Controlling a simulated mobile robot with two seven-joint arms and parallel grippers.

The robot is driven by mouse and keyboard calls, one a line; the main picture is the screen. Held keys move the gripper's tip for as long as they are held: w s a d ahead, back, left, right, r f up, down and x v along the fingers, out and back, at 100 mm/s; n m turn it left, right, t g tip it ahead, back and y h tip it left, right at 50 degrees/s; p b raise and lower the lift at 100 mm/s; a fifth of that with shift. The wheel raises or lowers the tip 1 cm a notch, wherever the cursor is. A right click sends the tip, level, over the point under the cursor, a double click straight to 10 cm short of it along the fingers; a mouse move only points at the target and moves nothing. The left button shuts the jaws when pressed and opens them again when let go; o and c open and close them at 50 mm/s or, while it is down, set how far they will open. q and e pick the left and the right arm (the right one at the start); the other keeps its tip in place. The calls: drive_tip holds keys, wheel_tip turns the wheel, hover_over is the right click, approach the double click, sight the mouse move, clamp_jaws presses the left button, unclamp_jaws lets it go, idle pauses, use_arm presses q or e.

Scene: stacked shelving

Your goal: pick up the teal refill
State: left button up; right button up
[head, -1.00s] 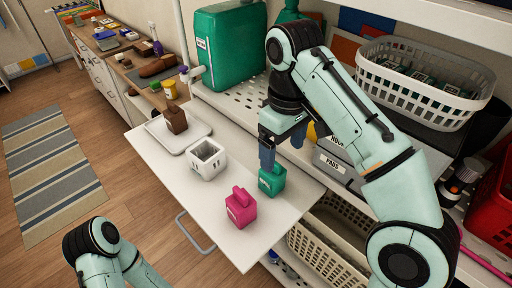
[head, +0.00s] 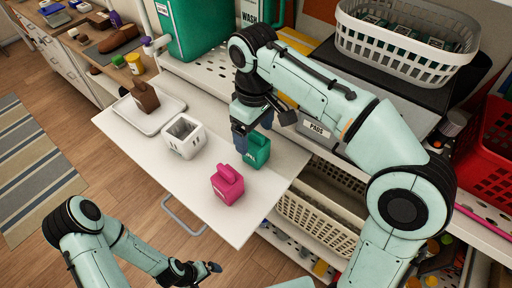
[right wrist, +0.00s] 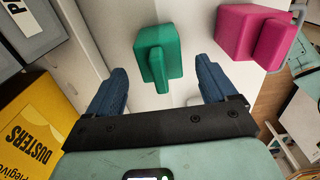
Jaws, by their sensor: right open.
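The teal refill (head: 259,152) stands on the white pull-out shelf (head: 228,224), right of a white holder cup (head: 184,138) and behind a pink refill (head: 228,186). My right gripper (head: 254,133) is open and low at the teal refill. In the right wrist view its blue fingers (right wrist: 160,84) are apart, with the teal refill (right wrist: 157,52) between their lines, mostly beyond the tips; I see no grip on it. The pink refill (right wrist: 257,36) is off to the right there. My left gripper (head: 197,269) is low in the head view, away from the refills; its opening is unclear.
A tray (head: 149,116) with a brown refill (head: 146,96) sits at the shelf's far left. A grey PADS box (head: 318,132) and a yellow DUSTERS box (right wrist: 40,133) are close to the right gripper. A white basket (head: 400,45) stands above. The shelf's front is clear.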

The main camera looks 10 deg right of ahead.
sight(256, 141)
drive_tip(key=f, duration=0.5)
drive_tip(key=shift+s+d, duration=0.15)
drive_tip(key=shift+s, duration=0.05)
drive_tip(key=c, duration=1.1)
